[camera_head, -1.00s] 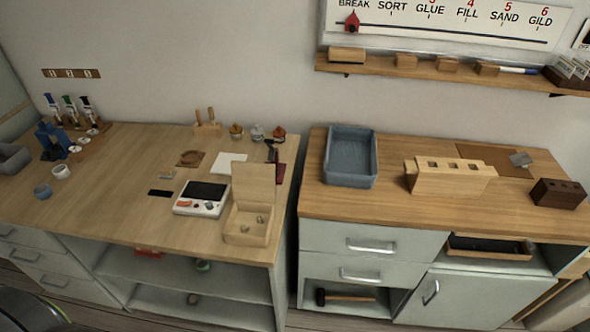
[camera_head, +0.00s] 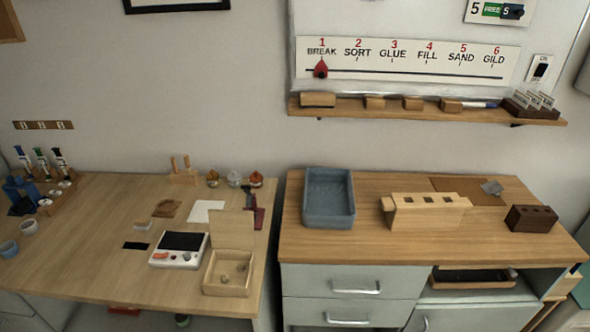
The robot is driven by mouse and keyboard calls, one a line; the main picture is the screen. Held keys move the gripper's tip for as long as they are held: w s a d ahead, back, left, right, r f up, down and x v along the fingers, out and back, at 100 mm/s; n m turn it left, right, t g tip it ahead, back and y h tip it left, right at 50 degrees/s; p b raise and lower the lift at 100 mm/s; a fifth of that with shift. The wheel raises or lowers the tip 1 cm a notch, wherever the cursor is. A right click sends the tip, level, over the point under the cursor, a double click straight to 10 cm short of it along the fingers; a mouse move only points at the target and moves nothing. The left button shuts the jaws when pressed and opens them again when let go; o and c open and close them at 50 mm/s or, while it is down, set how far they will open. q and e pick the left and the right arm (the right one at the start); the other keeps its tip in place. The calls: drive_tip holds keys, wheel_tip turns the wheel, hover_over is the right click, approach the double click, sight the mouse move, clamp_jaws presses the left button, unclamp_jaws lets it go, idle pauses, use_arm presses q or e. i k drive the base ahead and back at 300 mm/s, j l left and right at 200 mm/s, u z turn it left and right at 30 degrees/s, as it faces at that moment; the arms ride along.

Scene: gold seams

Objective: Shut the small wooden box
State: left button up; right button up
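The small wooden box (camera_head: 228,289) stands near the front right corner of the left table. Its lid (camera_head: 232,229) is raised upright at the back, so the box is open. Neither of my grippers shows in the head view.
A white device with a dark screen (camera_head: 179,249) stands just left of the box. A dark red item (camera_head: 259,218) lies behind it. A gap separates this table from the right cabinet, which holds a blue-grey tray (camera_head: 328,222) and a wooden block (camera_head: 425,216). The left table's front is mostly clear.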

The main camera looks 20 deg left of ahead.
sight(232, 229)
drive_tip(key=j+u, duration=0.15)
drive_tip(key=u, duration=0.75)
drive_tip(key=l+u, duration=0.35)
drive_tip(key=k+l+u, duration=0.1)
drive_tip(key=u, duration=0.2)
drive_tip(key=l, duration=0.1)
